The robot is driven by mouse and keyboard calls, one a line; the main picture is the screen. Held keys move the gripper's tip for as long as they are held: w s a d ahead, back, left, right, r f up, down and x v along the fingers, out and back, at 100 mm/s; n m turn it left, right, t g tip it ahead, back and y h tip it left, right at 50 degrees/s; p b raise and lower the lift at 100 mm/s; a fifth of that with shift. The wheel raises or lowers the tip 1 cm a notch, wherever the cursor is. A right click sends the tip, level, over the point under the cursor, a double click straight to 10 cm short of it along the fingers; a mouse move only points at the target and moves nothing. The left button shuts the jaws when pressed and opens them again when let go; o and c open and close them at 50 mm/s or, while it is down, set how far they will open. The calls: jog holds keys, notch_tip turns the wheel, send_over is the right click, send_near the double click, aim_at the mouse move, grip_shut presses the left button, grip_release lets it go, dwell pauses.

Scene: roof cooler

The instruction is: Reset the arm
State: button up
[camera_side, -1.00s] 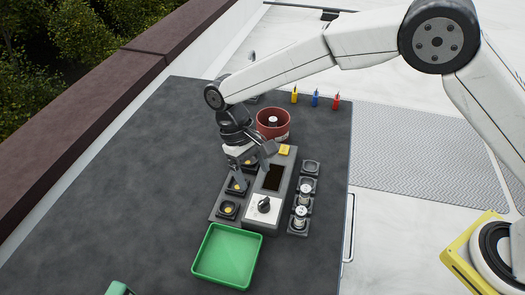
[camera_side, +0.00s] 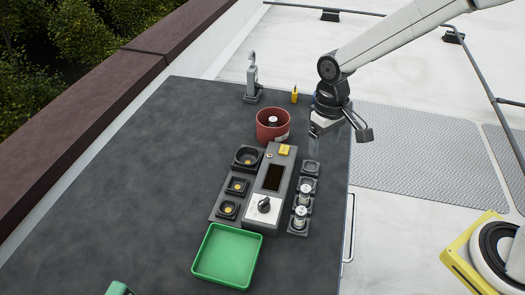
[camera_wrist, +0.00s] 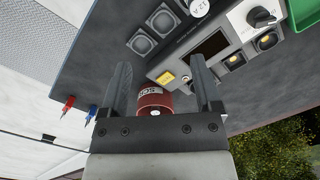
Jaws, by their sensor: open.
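My gripper (camera_side: 318,148) hangs over the right side of the dark table, right of the red pot and beyond the right-hand row of sockets. In the wrist view its two fingers (camera_wrist: 161,66) are spread apart with nothing held between them. The red pot (camera_side: 272,124) stands behind the control box; in the wrist view the pot (camera_wrist: 155,98) shows between the fingers, farther off. The grey control box (camera_side: 266,180) has a dark screen, a yellow piece on top and a white dial plate with a black knob (camera_side: 264,206).
Two right sockets hold silver cylinders (camera_side: 301,217); the farthest (camera_side: 311,168) looks empty. A green tray (camera_side: 228,256) sits in front. A grey stand (camera_side: 252,78) and yellow pointed item (camera_side: 294,95) are behind. Table left is clear.

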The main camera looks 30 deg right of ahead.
jog(key=s+d+m+t, duration=0.1)
jog(key=s+d+t, duration=0.2)
jog(key=s+d, duration=0.7)
jog(key=shift+d, duration=0.2)
dwell(0.7)
